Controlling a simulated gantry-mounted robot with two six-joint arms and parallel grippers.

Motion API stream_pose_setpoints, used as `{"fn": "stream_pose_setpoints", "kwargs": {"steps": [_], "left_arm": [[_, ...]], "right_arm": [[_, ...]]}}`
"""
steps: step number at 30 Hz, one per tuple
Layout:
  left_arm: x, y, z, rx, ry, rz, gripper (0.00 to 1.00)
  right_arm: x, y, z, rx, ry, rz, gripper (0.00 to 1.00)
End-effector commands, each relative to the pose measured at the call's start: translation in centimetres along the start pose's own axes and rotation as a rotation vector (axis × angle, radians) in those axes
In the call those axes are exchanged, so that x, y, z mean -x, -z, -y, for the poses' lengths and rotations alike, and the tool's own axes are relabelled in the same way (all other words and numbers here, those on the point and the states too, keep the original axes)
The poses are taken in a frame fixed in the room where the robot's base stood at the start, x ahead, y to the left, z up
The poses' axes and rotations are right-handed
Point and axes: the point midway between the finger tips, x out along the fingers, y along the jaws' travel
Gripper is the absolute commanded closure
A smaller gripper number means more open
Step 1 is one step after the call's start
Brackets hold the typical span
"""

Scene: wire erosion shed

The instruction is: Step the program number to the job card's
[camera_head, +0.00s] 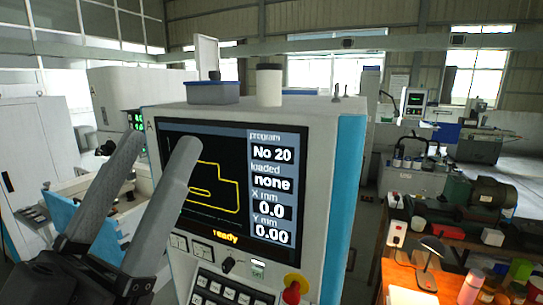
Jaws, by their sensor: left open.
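The machine's control console (336,150) stands in the middle, its screen (215,185) facing me. The screen reads program "No 20", loaded "none", X 0.0, Y 0.00 and "ready", beside a yellow outline. Two pale keys (191,246) sit below the screen; their marks are too small to read. A white sheet (408,296) lies on the orange bench at the bottom right; I cannot tell whether it is the job card. My left gripper (154,147) is open and empty, its fingers in front of the screen's left part. My right gripper is not in view.
Below the screen are a black knob (228,264), a keypad (222,290) and a red stop button (292,291) on a yellow base. A blue box (213,93) and a white jar (269,86) stand on the console. A desk lamp (431,262) stands on the bench.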

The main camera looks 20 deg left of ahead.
Motion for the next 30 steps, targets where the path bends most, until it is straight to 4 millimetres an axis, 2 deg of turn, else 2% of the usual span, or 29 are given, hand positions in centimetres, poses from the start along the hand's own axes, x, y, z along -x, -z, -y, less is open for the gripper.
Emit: {"fn": "stream_pose_setpoints", "kwargs": {"steps": [10,11,22,30], "left_arm": [[0.0,0.0,0.0,0.0,0.0,0.0,0.3],[0.0,0.0,0.0,0.0,0.0,0.0,0.34],[0.0,0.0,0.0,0.0,0.0,0.0,1.0],[0.0,0.0,0.0,0.0,0.0,0.0,1.0]], "right_arm": [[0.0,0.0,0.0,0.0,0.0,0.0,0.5],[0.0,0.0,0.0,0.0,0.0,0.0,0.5],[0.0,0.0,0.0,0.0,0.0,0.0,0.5],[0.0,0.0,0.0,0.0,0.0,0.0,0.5]]}}
